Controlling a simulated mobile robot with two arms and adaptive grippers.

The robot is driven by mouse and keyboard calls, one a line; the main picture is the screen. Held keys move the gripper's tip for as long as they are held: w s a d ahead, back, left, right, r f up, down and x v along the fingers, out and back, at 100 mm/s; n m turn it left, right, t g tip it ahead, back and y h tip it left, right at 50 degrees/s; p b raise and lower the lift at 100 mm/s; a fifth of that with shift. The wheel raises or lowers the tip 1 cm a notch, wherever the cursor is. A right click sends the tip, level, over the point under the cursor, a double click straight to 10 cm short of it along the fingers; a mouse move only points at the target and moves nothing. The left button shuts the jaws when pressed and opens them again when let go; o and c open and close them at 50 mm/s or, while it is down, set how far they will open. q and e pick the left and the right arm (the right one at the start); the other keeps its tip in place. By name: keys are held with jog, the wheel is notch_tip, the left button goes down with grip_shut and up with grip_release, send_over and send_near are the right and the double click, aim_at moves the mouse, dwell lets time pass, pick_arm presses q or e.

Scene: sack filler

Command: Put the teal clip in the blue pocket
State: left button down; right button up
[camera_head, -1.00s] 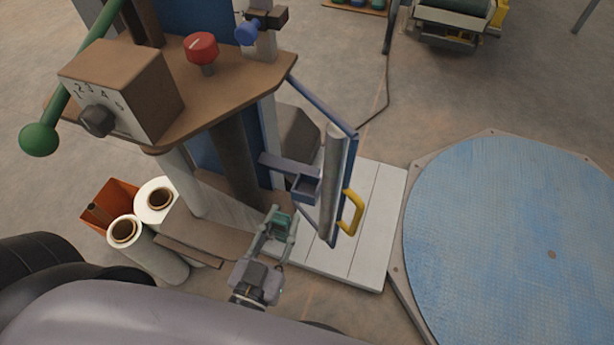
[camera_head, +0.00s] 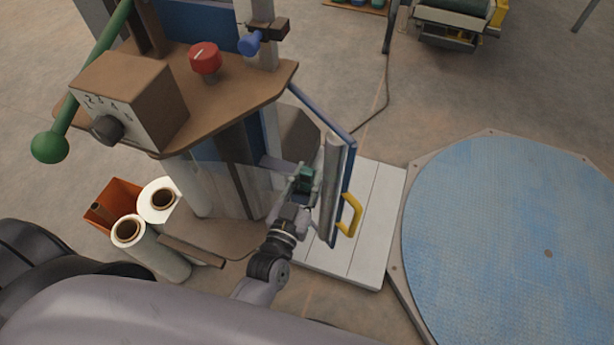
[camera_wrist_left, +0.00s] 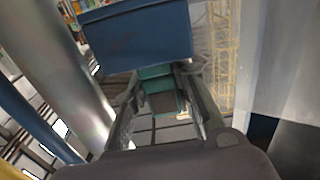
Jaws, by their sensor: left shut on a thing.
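The teal clip (camera_head: 304,180) is held between the fingers of my left gripper (camera_head: 302,184), beside the hinged door frame. In the left wrist view the teal clip (camera_wrist_left: 158,90) sits between both fingers, and my left gripper (camera_wrist_left: 160,102) is shut on it. The blue pocket (camera_wrist_left: 137,36) fills the top of the left wrist view and overlaps the clip's upper end there. In the head view the gripper and clip hide most of the pocket. I cannot tell whether the clip is above, inside or only beside it. My right gripper is not in view.
A door with a grey roller (camera_head: 331,185) and yellow handle (camera_head: 349,214) stands just right of the gripper. The brown control shelf (camera_head: 225,88) with a red knob (camera_head: 205,58) is above left. White film rolls (camera_head: 150,245) stand lower left. A blue turntable (camera_head: 510,240) lies right.

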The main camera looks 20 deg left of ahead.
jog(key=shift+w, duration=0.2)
pick_arm(q)
jog(key=shift+f, duration=0.2)
jog(key=c, duration=1.7)
grip_release()
jog(key=shift+o, duration=0.3)
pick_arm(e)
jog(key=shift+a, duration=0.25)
pick_arm(q)
jog(key=shift+r, duration=0.1)
